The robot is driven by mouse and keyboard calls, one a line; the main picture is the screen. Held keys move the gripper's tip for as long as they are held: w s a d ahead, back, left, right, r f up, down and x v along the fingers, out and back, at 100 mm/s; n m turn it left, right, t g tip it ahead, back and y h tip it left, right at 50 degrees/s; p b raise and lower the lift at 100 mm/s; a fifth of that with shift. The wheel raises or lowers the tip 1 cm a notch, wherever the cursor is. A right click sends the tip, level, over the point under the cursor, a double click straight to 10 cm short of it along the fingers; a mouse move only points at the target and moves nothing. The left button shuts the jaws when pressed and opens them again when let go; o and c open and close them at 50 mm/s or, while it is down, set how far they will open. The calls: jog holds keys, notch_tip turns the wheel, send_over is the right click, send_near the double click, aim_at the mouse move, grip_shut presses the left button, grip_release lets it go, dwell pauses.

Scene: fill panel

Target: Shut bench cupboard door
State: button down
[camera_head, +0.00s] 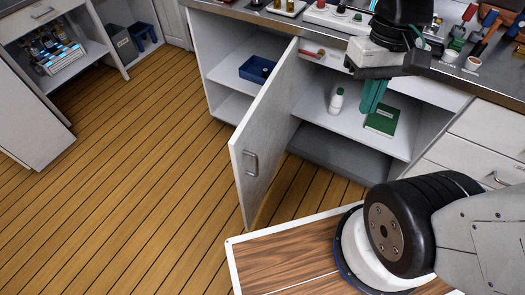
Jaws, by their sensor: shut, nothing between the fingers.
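The bench cupboard door (268,125) is a light grey panel. It stands wide open, jutting out over the floor from the middle of the cupboard front, with its bar handle (250,163) near the free edge. The cupboard (335,120) is open on both sides of the door. My gripper (371,108) is to the right of the door, in front of the right-hand opening, with its teal fingers pointing down. It is shut and empty, clear of the door. The fingers cover part of the shelf behind them.
A blue tray (257,69), a white bottle (336,101) and a green box (382,119) are on the cupboard shelves. Tools and small items crowd the bench top (330,27). Drawers (485,150) stand at right. Wooden floor (150,150) is clear at left.

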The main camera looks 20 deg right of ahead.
jog(key=w+f+m+g+y, duration=0.4)
jog(key=w+f+m+g, duration=0.15)
jog(key=f, duration=0.45)
jog(key=m+t+y, duration=0.5)
jog(key=m+y, duration=0.9)
jog(key=m, duration=1.4)
send_near(248, 157)
jog(key=s+a, duration=0.2)
jog(key=a, duration=0.3)
jog(key=shift+w+a+r, duration=0.15)
jog(key=shift+w+a, duration=0.25)
jog(key=shift+w, duration=0.3)
